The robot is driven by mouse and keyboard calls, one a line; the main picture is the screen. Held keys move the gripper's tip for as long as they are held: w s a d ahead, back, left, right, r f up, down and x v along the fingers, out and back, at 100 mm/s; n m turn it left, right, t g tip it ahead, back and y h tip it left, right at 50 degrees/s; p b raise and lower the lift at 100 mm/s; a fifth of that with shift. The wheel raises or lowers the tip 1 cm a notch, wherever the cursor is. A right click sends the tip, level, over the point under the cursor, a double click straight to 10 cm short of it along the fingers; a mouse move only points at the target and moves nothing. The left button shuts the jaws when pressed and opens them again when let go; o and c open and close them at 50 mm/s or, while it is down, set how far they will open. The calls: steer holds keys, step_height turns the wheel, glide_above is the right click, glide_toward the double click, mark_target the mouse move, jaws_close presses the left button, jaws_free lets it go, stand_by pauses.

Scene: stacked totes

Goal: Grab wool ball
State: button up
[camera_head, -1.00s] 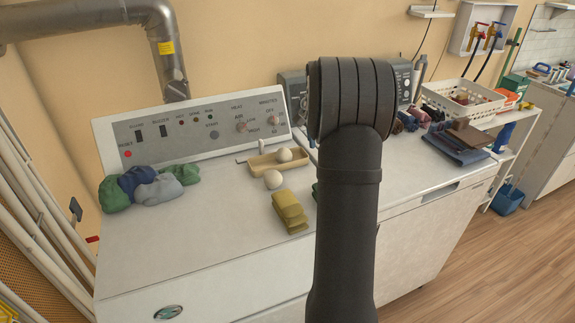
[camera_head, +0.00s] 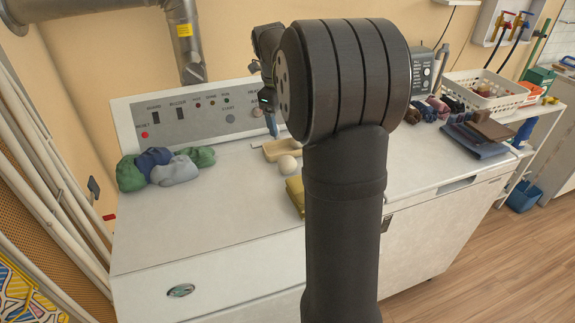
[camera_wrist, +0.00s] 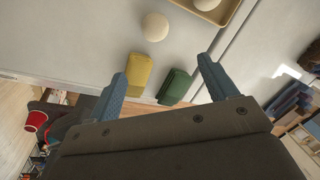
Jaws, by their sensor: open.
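A cream wool ball (camera_wrist: 155,27) lies on the white machine top, just outside a tan tray (camera_wrist: 228,15). It also shows in the head view (camera_head: 287,165). A second cream ball (camera_wrist: 206,3) sits in the tray, cut off by the frame edge. My gripper (camera_wrist: 163,78) is open and empty in the wrist view, its blue fingers spread wide. The balls lie beyond the fingertips, apart from them. In the head view my arm hides part of the machine top, and only a bit of the gripper shows near the control panel.
A folded yellow cloth (camera_wrist: 139,75) and a folded green cloth (camera_wrist: 174,86) lie between the fingertips and the loose ball. Green, blue and grey cloths (camera_head: 165,168) are bundled at the left. Dark folded cloths (camera_head: 480,135) and a white basket (camera_head: 485,92) stand at the right.

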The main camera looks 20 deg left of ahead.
glide_toward(285, 158)
steer(key=shift+m, duration=0.4)
steer(key=f, duration=0.2)
steer(key=w+f, duration=0.1)
steer(key=f, duration=0.2)
steer(key=shift+w+d+f, duration=0.2)
steer(key=shift+d+f, duration=0.1)
steer(key=shift+d, duration=0.05)
steer(key=shift+w+a+f, duration=0.1)
steer(key=shift+w+f, duration=0.1)
steer(key=shift+f, duration=1.15)
steer(key=shift+w+f, duration=0.15)
steer(key=shift+f, duration=1.2)
steer(key=c, duration=1)
